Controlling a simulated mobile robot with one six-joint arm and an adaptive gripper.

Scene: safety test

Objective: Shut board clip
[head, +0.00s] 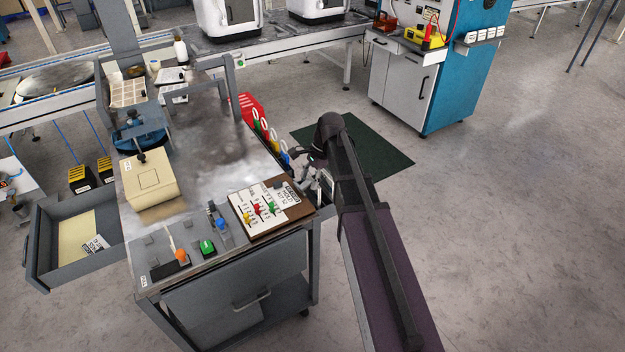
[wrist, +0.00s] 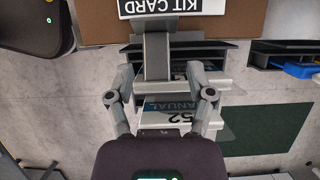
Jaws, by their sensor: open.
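The brown clipboard (head: 292,214) lies at the right front corner of the grey workbench and holds a white kit card (head: 258,207). In the wrist view the board (wrist: 90,27) and card (wrist: 180,6) are at the top. A grey clip (wrist: 157,55) sits at the board's edge, its plate standing out from the board between my fingers. It looks raised, but its exact angle is hard to tell. My gripper (wrist: 161,92) is open, one finger either side of the clip, with no clear contact. In the head view my gripper (head: 318,183) is just right of the board, partly hidden by my arm.
The bench top also carries a beige box (head: 148,184), an orange knob (head: 182,256), a green switch (head: 207,247) and a blue knob (head: 221,223). Coloured holders (head: 262,128) line the bench's right side. A drawer (head: 75,245) stands open at left. Floor to the right is clear.

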